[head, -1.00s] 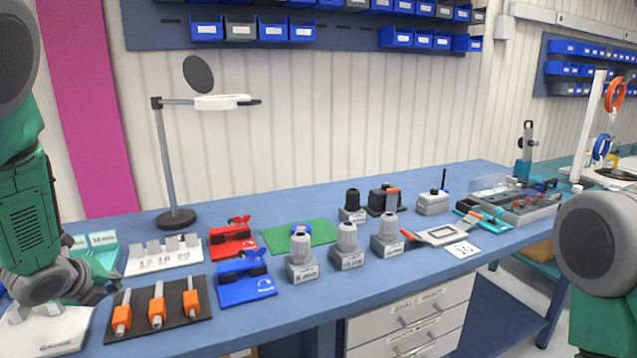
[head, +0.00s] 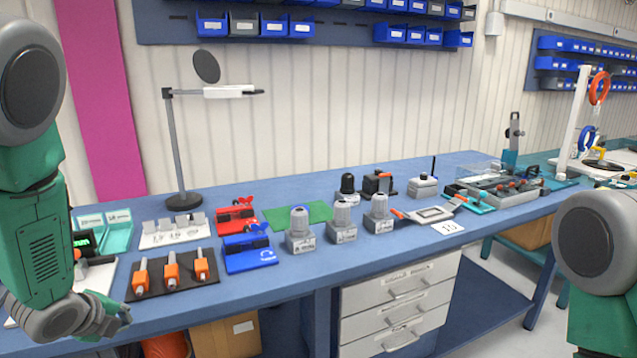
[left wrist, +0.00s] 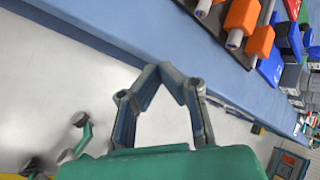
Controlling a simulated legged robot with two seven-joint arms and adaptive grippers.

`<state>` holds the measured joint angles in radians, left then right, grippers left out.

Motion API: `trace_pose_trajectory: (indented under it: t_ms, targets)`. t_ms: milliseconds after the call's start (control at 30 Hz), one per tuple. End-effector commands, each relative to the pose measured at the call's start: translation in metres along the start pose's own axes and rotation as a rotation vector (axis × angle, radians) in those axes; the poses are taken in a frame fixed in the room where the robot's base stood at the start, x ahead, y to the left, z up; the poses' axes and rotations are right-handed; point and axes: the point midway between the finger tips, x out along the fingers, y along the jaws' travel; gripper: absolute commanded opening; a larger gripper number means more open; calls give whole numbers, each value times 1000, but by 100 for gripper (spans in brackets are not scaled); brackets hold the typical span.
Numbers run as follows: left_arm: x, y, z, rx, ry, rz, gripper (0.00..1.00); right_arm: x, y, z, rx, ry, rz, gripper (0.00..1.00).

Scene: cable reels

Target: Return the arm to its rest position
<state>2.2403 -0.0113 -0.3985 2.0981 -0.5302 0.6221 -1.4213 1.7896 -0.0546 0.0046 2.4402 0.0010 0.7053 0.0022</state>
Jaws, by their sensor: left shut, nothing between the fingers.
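My left arm (head: 38,230) comes in at the left of the head view. Its gripper (head: 122,318) hangs low in front of the bench's front edge, below the dark mat with orange-handled tools. In the left wrist view the fingers (left wrist: 166,68) meet at their tips, shut with nothing between them. Floor and the bench edge show behind them. My right arm shows only as an upper link at the right edge of the head view; the right gripper is out of view.
The blue bench (head: 290,277) carries orange-handled tools (head: 171,270), a red fixture (head: 237,217), a blue fixture (head: 249,256), several grey blocks and a magnifier lamp (head: 178,150). White drawers (head: 400,300) stand below. Open floor lies in front of the bench.

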Motion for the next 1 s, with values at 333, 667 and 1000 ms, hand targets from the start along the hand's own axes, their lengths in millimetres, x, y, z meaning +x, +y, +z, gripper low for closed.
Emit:
trace_pose_trajectory:
  t_ms: [333,667,1000]
  targets:
    - [23,109,-103,-588,49,201,0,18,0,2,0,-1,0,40]
    - [-13,277,-236,-1482,-177,576,0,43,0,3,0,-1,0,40]
    - [-39,317,-265,-1736,-333,665,0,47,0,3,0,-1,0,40]
